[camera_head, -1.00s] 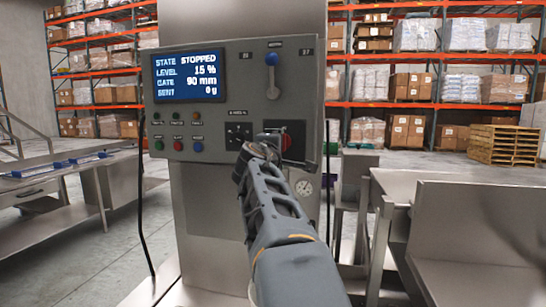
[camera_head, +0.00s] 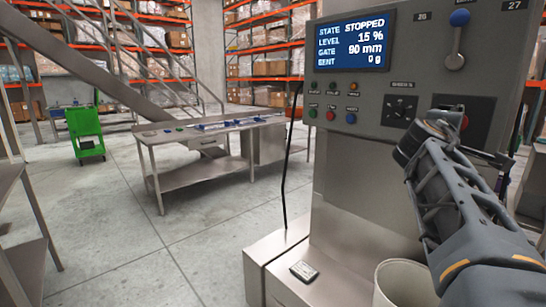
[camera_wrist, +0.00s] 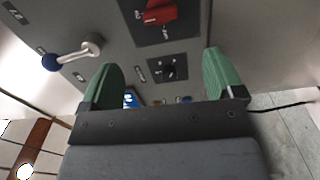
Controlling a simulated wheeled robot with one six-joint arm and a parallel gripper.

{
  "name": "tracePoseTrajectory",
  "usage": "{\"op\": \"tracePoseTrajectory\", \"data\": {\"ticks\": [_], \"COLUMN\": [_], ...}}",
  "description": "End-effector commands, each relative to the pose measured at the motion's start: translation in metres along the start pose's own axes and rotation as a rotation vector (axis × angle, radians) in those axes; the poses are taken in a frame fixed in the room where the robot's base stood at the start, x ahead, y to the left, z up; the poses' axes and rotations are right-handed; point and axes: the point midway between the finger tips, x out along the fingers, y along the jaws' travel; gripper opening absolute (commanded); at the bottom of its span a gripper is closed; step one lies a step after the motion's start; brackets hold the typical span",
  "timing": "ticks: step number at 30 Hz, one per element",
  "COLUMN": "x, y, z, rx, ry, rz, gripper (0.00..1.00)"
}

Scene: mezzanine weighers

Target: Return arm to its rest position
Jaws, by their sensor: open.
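My arm reaches up on the right of the head view, its end in front of the grey control panel (camera_head: 420,75). In the wrist view my gripper (camera_wrist: 165,85) has its two green fingers wide apart with nothing between them. The panel is behind the fingers, showing a red switch handle (camera_wrist: 160,12), a black dial (camera_wrist: 169,72) and a lever with a blue knob (camera_wrist: 52,62). In the head view the fingers are hidden behind the arm. The panel's screen (camera_head: 350,42) reads STOPPED, level 15 %, gate 90 mm, 0 g.
A white bucket (camera_head: 405,285) and a small grey device (camera_head: 304,270) are by the machine's base. A steel table (camera_head: 200,137) with blue items stands to the left. A green cart (camera_head: 85,133) and stairs (camera_head: 100,70) are farther back. The floor between is clear.

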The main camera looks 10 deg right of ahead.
Motion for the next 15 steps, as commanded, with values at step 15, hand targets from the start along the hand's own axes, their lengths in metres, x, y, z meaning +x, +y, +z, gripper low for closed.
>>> {"op": "tracePoseTrajectory", "data": {"ticks": [15], "x": [-0.140], "y": [-0.224], "z": [-0.046], "rx": [0.678], "ry": [-0.218], "rz": [-1.004], "gripper": [0.87]}}
